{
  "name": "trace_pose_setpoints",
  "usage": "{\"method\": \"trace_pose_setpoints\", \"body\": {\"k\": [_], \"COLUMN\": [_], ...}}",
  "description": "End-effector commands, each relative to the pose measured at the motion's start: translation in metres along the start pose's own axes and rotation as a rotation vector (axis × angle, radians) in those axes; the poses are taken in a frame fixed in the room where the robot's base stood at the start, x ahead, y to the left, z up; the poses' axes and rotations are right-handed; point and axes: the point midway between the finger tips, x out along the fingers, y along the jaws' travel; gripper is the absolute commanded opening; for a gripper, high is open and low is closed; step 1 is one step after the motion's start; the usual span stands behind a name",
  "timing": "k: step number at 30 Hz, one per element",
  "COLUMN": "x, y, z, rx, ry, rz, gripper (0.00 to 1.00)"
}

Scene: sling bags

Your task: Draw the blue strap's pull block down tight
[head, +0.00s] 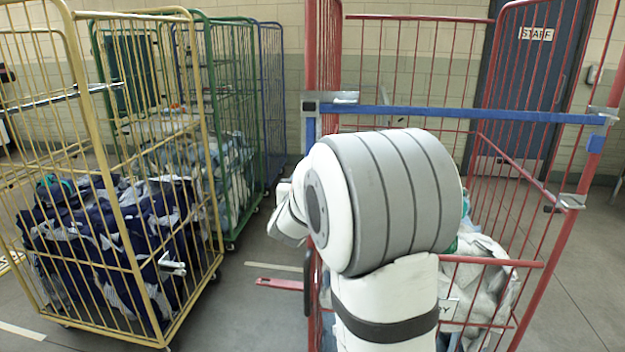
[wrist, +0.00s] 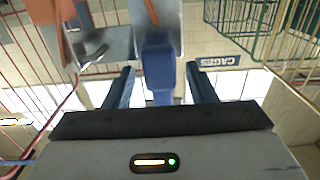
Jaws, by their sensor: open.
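The blue strap (head: 450,112) runs level across the open front of the red cage in the head view. A metal buckle (head: 332,102) is at its left end, with a short blue piece (head: 311,130) hanging below it. In the wrist view, a blue block (wrist: 158,58) hangs below a grey metal plate (wrist: 115,45), with a narrower blue part below it. My gripper (wrist: 160,70) is open, one finger on each side of the block, with gaps visible on both sides. In the head view my arm hides the gripper.
The red cage (head: 420,17) holds pale laundry (head: 485,265). A yellow cage (head: 75,60) with dark blue laundry (head: 110,235) stands to the left, green and blue cages behind it. Clear floor (head: 255,290) lies between the yellow and red cages. Metal latches (head: 570,201) sit on the right post.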

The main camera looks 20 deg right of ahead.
Motion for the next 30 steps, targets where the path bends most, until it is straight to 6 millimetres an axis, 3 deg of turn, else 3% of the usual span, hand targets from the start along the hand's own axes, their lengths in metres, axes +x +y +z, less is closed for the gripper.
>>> {"method": "trace_pose_setpoints", "body": {"k": [6, 12, 30], "x": [-0.039, -0.065, -0.072], "y": [0.0, 0.0, 0.0], "z": [0.0, 0.001, 0.001], "rx": [0.002, 0.001, 0.002], "ry": [0.002, 0.0, -0.006], "rz": [-0.003, -0.002, -0.007], "gripper": [0.51, 0.51, 0.51]}}
